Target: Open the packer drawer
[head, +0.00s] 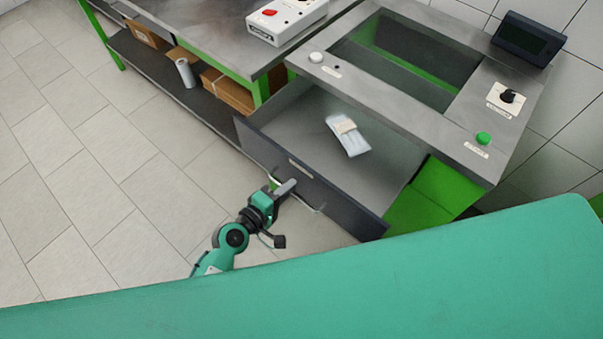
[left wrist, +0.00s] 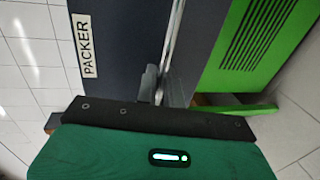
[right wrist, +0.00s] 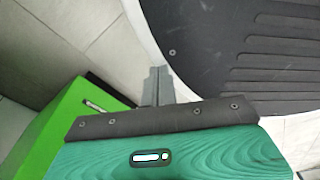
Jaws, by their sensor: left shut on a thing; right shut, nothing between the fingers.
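The packer drawer (head: 300,178) is pulled out from under the bench and stands open in the head view. A pale packet (head: 348,136) lies inside it. My left gripper (head: 284,188) is at the drawer's dark front, shut on its thin metal handle (head: 308,206). In the left wrist view the handle (left wrist: 174,40) runs into the left fingers (left wrist: 155,85), beside the PACKER label (left wrist: 86,45) on the front. My right gripper (right wrist: 157,84) is shut and empty in the right wrist view; the head view does not show it.
The bench top (head: 470,118) above the drawer has an opening, a green button (head: 483,138), a knob and a dark screen (head: 528,38). A steel table (head: 215,30) with a lower shelf of boxes stands to the left. The tiled floor (head: 90,180) at left is clear.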

